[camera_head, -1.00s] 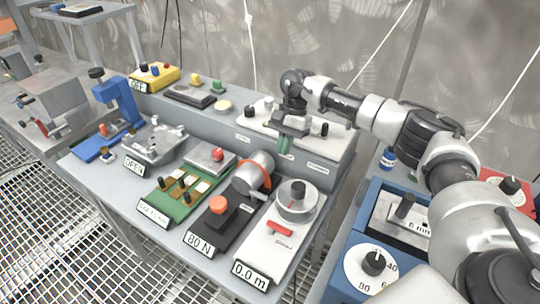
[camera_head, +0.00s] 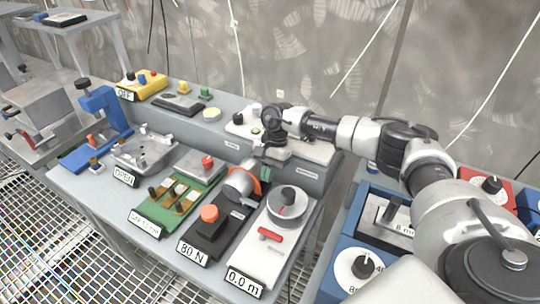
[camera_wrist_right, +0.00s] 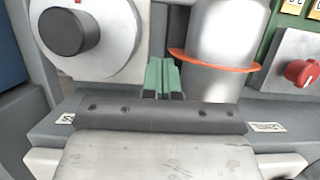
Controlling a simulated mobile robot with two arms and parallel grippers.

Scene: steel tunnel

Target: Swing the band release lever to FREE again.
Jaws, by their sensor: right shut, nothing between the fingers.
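My right gripper (camera_head: 266,170) is shut and empty, in front of the raised rear shelf and behind the metal cylinder (camera_head: 240,184) with the orange band (camera_head: 257,180). In the right wrist view its green fingers (camera_wrist_right: 161,78) are together, between the cylinder (camera_wrist_right: 218,45) and the round dial unit (camera_wrist_right: 95,38). A red lever (camera_head: 269,234) lies on the white unit marked 0.0 m. I cannot read any lever label or FREE mark, so I cannot tell which part is the band release lever. My left gripper is out of view.
A green board (camera_head: 176,197), a grey clamp unit marked OPEN (camera_head: 143,153) and a blue press (camera_head: 103,112) stand to the left. A white panel (camera_head: 305,147) lies on the rear shelf. Blue boxes (camera_head: 340,250) stand right.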

